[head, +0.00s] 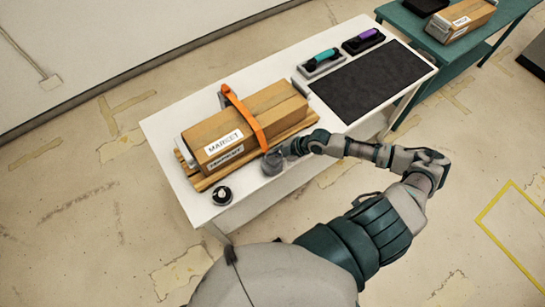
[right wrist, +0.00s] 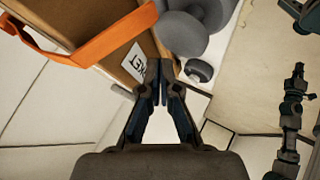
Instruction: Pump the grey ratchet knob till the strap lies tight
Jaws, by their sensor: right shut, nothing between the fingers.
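A cardboard box (head: 250,118) lies on a wooden pallet (head: 205,184) on the white table. An orange strap (head: 243,112) crosses over it and appears to bow up at the far edge; how snug it lies elsewhere I cannot tell. The grey ratchet knob (head: 272,163) is at the strap's near end, by the box's side. It also shows large in the right wrist view (right wrist: 184,34). My right gripper (right wrist: 160,70) is shut and empty, its fingertips beside the knob; contact is unclear. My left gripper is not in view.
A small round black item (head: 221,195) stands at the table's near left corner. A dark mat (head: 370,82), a teal-handled tool (head: 321,62) and a purple-handled tool (head: 364,40) occupy the right end. A green table (head: 410,30) with another box (head: 461,20) stands beyond.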

